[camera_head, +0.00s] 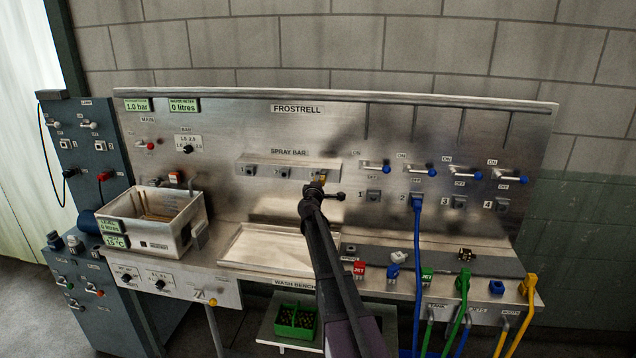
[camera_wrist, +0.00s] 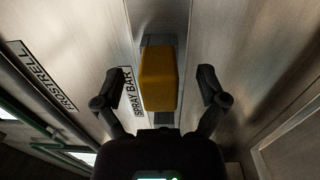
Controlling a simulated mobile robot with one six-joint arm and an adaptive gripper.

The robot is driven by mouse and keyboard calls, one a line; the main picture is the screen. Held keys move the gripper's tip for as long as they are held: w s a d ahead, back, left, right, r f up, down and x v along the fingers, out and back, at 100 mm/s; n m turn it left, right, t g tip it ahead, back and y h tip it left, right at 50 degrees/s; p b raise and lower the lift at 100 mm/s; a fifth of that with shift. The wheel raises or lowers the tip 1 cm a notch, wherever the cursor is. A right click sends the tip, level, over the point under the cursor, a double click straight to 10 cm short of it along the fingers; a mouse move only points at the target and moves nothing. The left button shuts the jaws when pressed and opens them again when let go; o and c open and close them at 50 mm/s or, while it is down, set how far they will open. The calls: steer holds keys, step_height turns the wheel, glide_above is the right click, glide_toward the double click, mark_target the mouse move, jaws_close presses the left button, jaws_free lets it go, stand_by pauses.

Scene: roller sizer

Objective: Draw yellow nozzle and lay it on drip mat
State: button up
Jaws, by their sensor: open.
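The yellow nozzle (camera_head: 321,177) sits at the right end of the spray bar (camera_head: 262,170) on the steel back panel. In the wrist view it is a yellow block (camera_wrist: 158,78) in front of the grey bar. My gripper (camera_wrist: 165,75) is open, one finger on each side of the nozzle, with visible gaps on both sides. In the head view my gripper (camera_head: 321,192) is at the bar and partly covers the nozzle. A pale, rimmed flat area (camera_head: 262,248) lies on the bench below the bar; I cannot tell for sure whether it is the drip mat.
A steel basin (camera_head: 150,222) stands at left. A dark strip (camera_head: 430,262) with small fittings lies right of my arm. Blue-handled valves (camera_head: 420,170) and a blue hose (camera_head: 417,260) are at right. A green crate (camera_head: 296,321) is on the lower shelf.

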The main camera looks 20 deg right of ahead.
steer(key=shift+c, duration=0.2)
stand_by(0.6)
jaws_close()
steer(key=shift+s+a, duration=0.1)
steer(key=shift+s, duration=0.1)
steer(key=shift+s+a, duration=0.25)
steer(key=shift+s, duration=0.15)
steer(key=shift+s+a, duration=0.1)
steer(key=shift+s+a, duration=0.2)
steer(key=shift+s, duration=0.1)
steer(key=shift+s+a, duration=0.4)
steer(key=shift+s, duration=0.2)
steer(key=shift+s+a, duration=0.2)
steer(key=shift+s, duration=0.1)
